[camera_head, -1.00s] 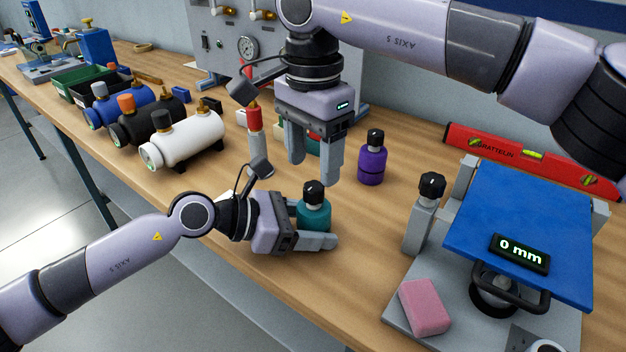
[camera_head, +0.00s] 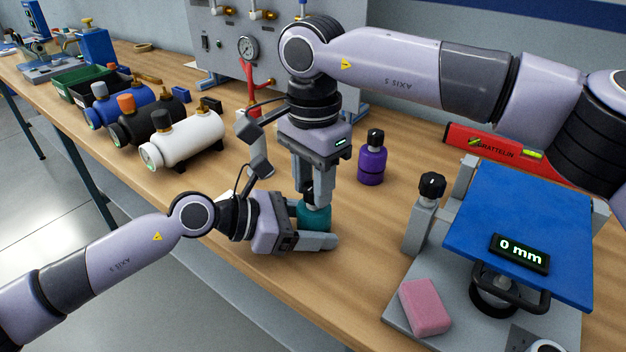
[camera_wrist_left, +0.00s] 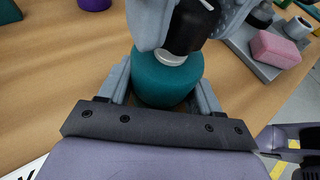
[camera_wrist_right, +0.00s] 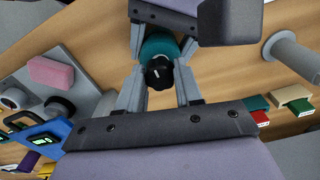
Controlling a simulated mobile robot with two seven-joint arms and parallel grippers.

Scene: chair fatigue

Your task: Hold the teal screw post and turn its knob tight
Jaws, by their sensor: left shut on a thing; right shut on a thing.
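The teal screw post (camera_head: 313,217) stands upright on the wooden bench, with a black knob on a pale collar on top. My left gripper (camera_head: 318,242) is shut on its teal body from the side, low over the bench. The post also shows between the fingers in the left wrist view (camera_wrist_left: 166,78). My right gripper (camera_head: 314,200) comes from above and is shut on the black knob (camera_wrist_right: 159,74). In the head view its fingers hide most of the knob. The knob also shows in the left wrist view (camera_wrist_left: 188,28).
A purple screw post (camera_head: 371,160) stands behind and to the right. A blue-topped device (camera_head: 520,220) reading 0 mm, with a pink block (camera_head: 424,307) on its base, is at the right. Several small tanks (camera_head: 185,140) stand at left. A red level (camera_head: 500,150) lies behind.

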